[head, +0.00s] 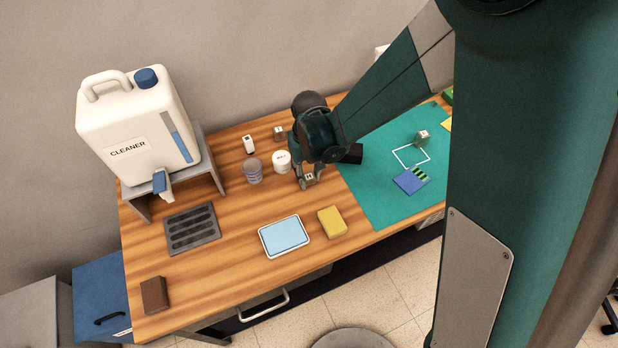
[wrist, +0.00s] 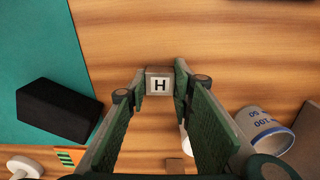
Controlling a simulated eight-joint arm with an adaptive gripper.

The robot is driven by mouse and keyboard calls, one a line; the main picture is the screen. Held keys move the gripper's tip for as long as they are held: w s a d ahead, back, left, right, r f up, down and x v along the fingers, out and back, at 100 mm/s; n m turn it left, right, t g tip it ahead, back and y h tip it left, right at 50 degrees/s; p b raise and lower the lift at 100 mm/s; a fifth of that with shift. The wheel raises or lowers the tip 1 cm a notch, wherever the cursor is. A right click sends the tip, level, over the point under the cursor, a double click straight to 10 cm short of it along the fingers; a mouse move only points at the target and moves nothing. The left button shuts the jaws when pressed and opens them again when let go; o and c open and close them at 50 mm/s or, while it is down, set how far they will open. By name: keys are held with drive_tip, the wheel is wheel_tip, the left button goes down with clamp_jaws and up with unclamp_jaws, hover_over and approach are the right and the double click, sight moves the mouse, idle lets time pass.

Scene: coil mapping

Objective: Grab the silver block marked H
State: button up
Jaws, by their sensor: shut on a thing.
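The silver block marked H (wrist: 160,84) sits between the two fingertips of my gripper (wrist: 161,92) in the wrist view, its H face toward the camera. My gripper is shut on it. In the head view my gripper (head: 308,182) is low over the wooden table, just left of the green mat, with the block (head: 309,177) between its fingers. I cannot tell whether the block touches the table.
A black block (head: 352,154) is close on the right. A yellow sponge (head: 332,222) and blue tray (head: 284,237) lie in front. Another block (head: 422,138) stands on the mat (head: 375,205).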

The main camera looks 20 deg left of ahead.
sight(309, 176)
wheel_tip(309, 176, up, 10)
drive_tip(key=shift+p, duration=0.35)
idle(0.6)
drive_tip(key=shift+w, duration=0.1)
idle(0.5)
